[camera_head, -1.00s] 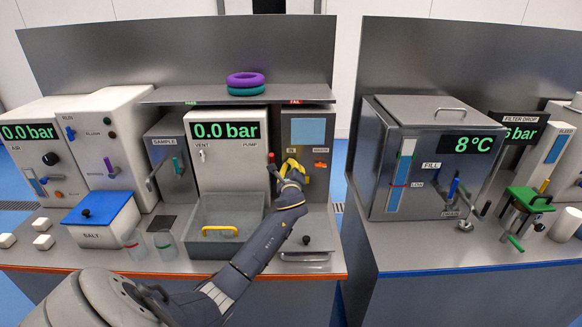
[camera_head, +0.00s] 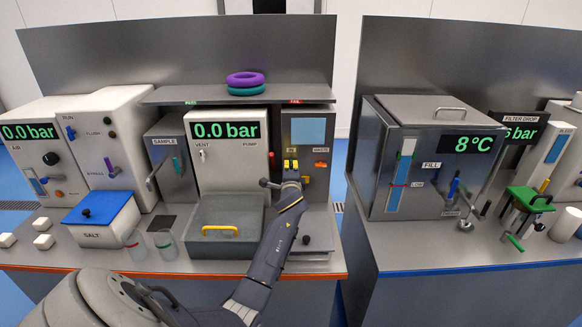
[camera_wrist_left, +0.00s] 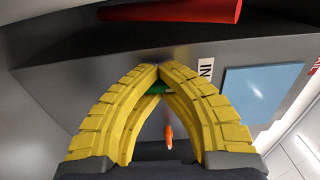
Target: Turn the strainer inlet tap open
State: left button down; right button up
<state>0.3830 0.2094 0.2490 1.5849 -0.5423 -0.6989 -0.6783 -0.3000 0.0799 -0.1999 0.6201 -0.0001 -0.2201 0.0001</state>
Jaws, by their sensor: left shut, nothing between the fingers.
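The strainer panel (camera_head: 318,190) has a pale blue square (camera_head: 307,131) with a tap on its left marked IN and an orange tap (camera_head: 321,164) on its right. My left gripper (camera_head: 291,163) is at the IN side and hides most of that tap in the head view. In the left wrist view its yellow fingers (camera_wrist_left: 158,68) meet at the tips and hold nothing. A green piece (camera_wrist_left: 158,88), perhaps the inlet tap's handle, shows just behind the fingertips; I cannot tell whether they touch it. The orange tap (camera_wrist_left: 168,137) shows between the fingers. My right gripper is not in view.
A red handle (camera_head: 271,159) by the pump label is close left of the gripper; a red bar (camera_wrist_left: 170,10) crosses the top of the wrist view. The grey tub (camera_head: 222,245) with a yellow handle is below left. Purple and teal rings (camera_head: 245,79) lie on the shelf above.

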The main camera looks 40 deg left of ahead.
pick_arm(q)
jog(key=shift+s+a+r, duration=0.1)
jog(key=shift+a, duration=0.15)
dwell(0.3)
jog(key=c, duration=2.1)
grip_release()
jog(key=o, duration=0.9)
jog(key=shift+r, duration=0.1)
jog(key=shift+c, duration=0.2)
jog(key=o, duration=0.4)
jog(key=shift+d, duration=0.1)
jog(key=v, duration=1.2)
